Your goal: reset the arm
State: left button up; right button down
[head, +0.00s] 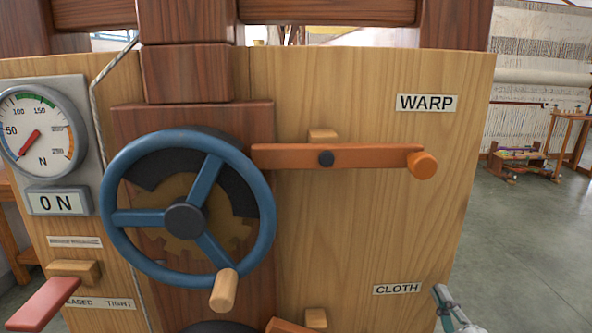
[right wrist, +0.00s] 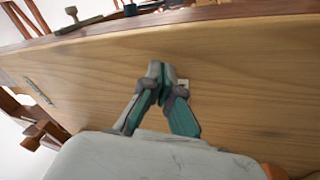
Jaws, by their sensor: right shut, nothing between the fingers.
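My right gripper (head: 441,291) is at the lower right of the head view, beside the panel's right edge and right of the CLOTH label (head: 397,289). In the right wrist view its grey and teal fingers (right wrist: 160,72) are closed together with nothing between them, in front of the wooden panel (right wrist: 240,100). I cannot tell whether the fingertips touch the panel. My left gripper is not in view.
The panel carries a blue handwheel (head: 265,200) with a wooden knob, an orange lever (head: 375,156) below the WARP label (head: 427,103), a dial gauge (head: 40,130) and a red handle (head: 40,304). Open floor (head: 530,240) lies right of the panel.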

jog(key=s+a+f+m+g+h, duration=0.15)
jog(key=s+f+m+g, duration=0.3)
jog(key=f, duration=0.45)
jog(key=s+a+f+m+g+h, duration=0.1)
jog(key=s+f+m+g+h, duration=0.1)
jog(key=s+f+m+g, duration=0.45)
jog(key=s+a+f+m+g+y, duration=0.1)
jog(key=s+a+f+g, duration=0.2)
jog(key=s, duration=0.5)
jog(key=s+a+f+g, duration=0.25)
jog(key=s+f, duration=0.35)
jog(key=s, duration=0.3)
notch_tip(320, 180, down, 26)
jog(key=s+g, duration=0.2)
jog(key=s+d+f, duration=0.1)
jog(key=s+f, duration=0.7)
jog(key=s+d+f+g, duration=0.1)
jog(key=s+d+f, duration=0.1)
jog(key=s+f, duration=0.5)
jog(key=shift+s+d+f, duration=0.3)
jog(key=shift+s+f, duration=0.05)
jog(key=shift+s, duration=0.35)
jog(key=shift+g, duration=0.25)
